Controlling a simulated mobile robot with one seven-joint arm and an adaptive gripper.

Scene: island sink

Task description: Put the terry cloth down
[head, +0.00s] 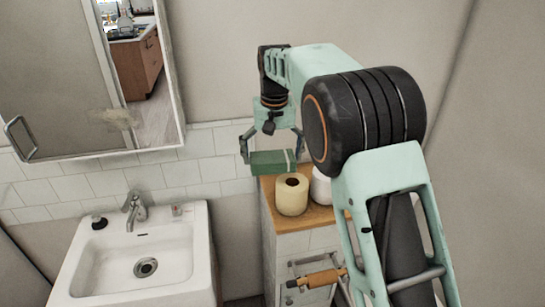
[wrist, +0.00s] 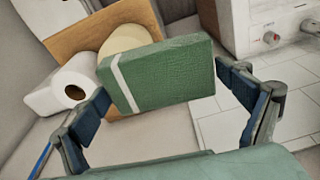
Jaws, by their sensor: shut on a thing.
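The terry cloth (head: 268,163) is a green, folded, block-shaped bundle with a pale stripe near one end. My gripper (head: 271,155) is shut on it, with one finger at each end. It hangs in the air by the left edge of the wooden cabinet top (head: 318,215), near the paper rolls. In the wrist view the cloth (wrist: 165,75) lies between the two fingers (wrist: 163,90) and hides part of the cream roll behind it. Whether the cloth touches anything below cannot be told.
A cream roll (head: 292,195) and a white roll (head: 320,187), partly hidden by my arm, stand on the cabinet top. A white sink (head: 185,250) with a tap (head: 134,208) and a dark-topped bottle (head: 99,221) is at left. A mirror cabinet (head: 165,75) hangs above.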

